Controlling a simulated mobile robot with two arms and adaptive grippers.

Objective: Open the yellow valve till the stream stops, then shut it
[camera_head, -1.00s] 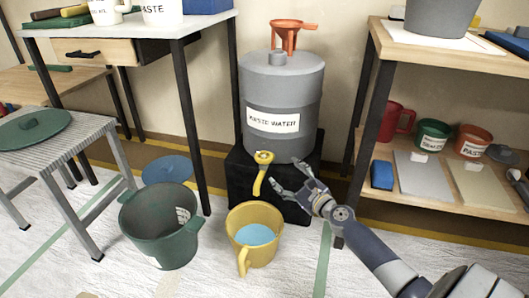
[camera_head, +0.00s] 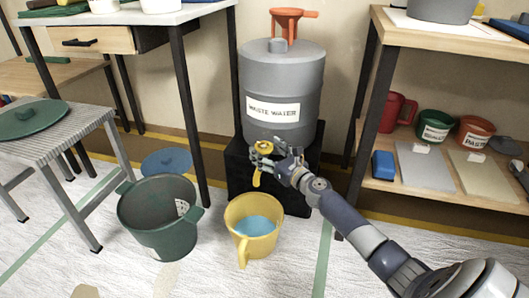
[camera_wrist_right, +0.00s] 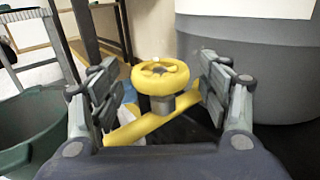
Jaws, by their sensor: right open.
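The yellow valve (camera_wrist_right: 160,76) has a round handwheel on a grey stem above a yellow spout (camera_wrist_right: 140,127). It sits low on the front of the grey waste water drum (camera_head: 281,85). My right gripper (camera_head: 262,158) is open at the valve; in the right wrist view its fingers (camera_wrist_right: 160,90) stand on both sides of the handwheel, apart from it. The yellow bucket (camera_head: 236,215) stands on the floor below the spout with blue liquid (camera_head: 255,225) in it. I cannot make out a stream. My left gripper is not in view.
A green bucket (camera_head: 150,215) stands left of the yellow one, with a blue lid (camera_head: 167,162) behind it. The drum rests on a black stand (camera_head: 240,178) and has an orange funnel (camera_head: 288,22) on top. A wooden shelf (camera_head: 440,185) stands at the right, a grey stool (camera_head: 60,140) at the left.

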